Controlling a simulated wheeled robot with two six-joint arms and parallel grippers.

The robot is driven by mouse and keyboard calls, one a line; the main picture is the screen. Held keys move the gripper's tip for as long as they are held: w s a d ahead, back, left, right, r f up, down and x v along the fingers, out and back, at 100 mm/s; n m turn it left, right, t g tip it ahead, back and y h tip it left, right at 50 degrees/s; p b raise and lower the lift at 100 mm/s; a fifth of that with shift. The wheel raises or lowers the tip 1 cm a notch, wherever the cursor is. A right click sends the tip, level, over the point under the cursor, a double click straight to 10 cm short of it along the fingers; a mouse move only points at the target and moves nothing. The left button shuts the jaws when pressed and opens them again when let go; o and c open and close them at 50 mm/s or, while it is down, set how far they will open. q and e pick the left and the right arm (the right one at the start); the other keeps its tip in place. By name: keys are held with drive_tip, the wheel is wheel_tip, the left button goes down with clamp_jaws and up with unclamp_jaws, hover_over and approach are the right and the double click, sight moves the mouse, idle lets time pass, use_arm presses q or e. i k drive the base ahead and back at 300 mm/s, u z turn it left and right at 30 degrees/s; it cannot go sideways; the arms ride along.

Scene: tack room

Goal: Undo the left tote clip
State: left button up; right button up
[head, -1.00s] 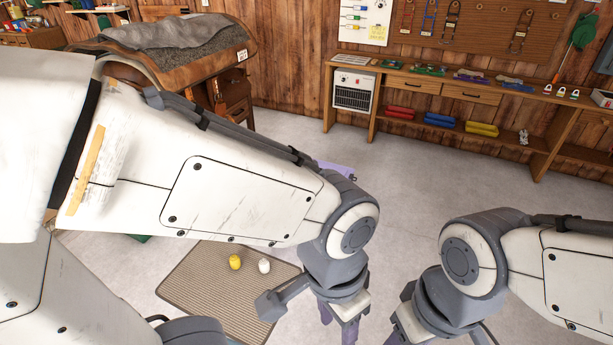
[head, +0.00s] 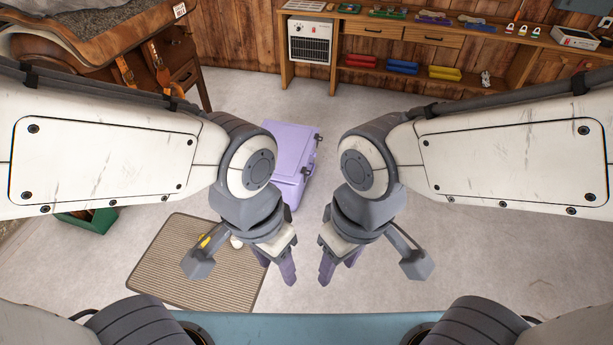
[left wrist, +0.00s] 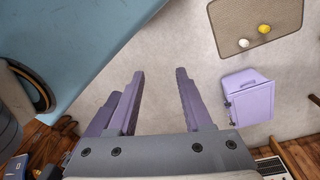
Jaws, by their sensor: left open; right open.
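The lavender tote (head: 291,150) stands on the floor ahead, partly hidden behind my left arm in the head view. Dark clips (head: 318,140) show along its right side. In the left wrist view the tote (left wrist: 249,98) lies right of the fingers, well apart from them, with a dark clip by its edge. My left gripper (head: 281,268) is open and empty, nearer to me than the tote; its fingers also show in the left wrist view (left wrist: 160,95). My right gripper (head: 338,270) is open and empty beside it. Neither gripper touches the tote.
A ribbed mat (head: 190,270) lies at left with a yellow item (head: 204,241) and a white item (head: 236,242) on it. A green box (head: 88,220) is farther left. A wooden bench (head: 400,30) with a heater (head: 310,41) lines the back wall. Floor right of the tote is clear.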

sight(304, 170)
drive_tip(key=z, duration=0.2)
drive_tip(key=i, duration=0.4)
drive_tip(key=z, duration=0.6)
drive_tip(key=i, duration=1.9)
drive_tip(key=u, duration=0.85)
drive_tip(key=i, duration=0.25)
drive_tip(key=u, duration=0.1)
